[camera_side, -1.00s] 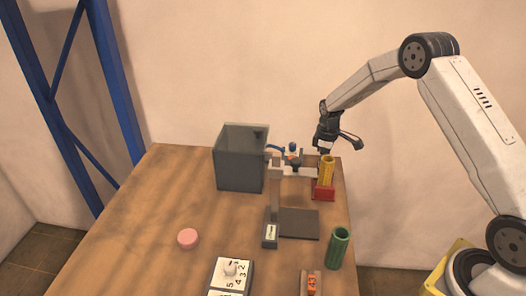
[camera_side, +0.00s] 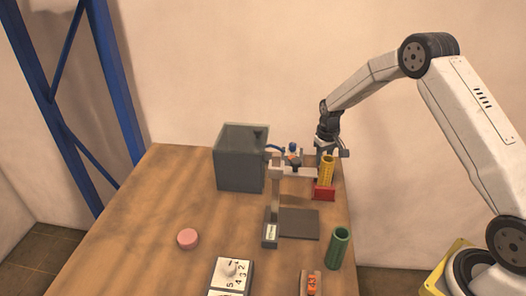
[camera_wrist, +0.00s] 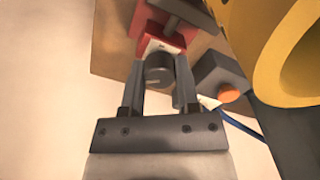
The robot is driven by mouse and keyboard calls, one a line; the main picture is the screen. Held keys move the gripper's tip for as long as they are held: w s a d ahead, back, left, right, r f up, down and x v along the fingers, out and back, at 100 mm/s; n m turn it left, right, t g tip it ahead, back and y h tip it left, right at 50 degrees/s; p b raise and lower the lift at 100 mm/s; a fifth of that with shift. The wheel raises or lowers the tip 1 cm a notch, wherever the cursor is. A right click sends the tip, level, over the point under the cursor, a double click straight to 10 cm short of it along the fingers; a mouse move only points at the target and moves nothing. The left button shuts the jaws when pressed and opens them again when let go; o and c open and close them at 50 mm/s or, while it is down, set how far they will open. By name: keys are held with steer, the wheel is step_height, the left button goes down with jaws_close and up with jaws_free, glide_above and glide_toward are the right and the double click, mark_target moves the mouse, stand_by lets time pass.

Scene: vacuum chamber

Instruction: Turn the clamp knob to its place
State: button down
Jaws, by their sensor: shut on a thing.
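The clamp knob (camera_wrist: 157,72) is a dark grey round cap with a pale mark, seen in the wrist view in front of a red clamp body (camera_wrist: 160,42). My gripper (camera_wrist: 163,64) is shut on the knob, one finger on each side. In the side view my gripper (camera_side: 322,150) is behind the yellow tube, and its fingertips and the knob are hidden. The red clamp base (camera_side: 322,195) shows below the yellow tube (camera_side: 327,172).
The yellow tube's rim (camera_wrist: 295,60) is close on the right in the wrist view. A small grey box with an orange button (camera_wrist: 229,94) sits near the fingers. A grey stand (camera_side: 274,205), grey bin (camera_side: 240,165), green tube (camera_side: 339,247) and pink disc (camera_side: 188,239) are on the table.

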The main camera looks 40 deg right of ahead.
steer(key=m, duration=1.3)
stand_by(0.4)
steer(key=c, duration=0.6)
jaws_free()
steer(key=shift+r, duration=0.15)
steer(key=shift+r, duration=3.8)
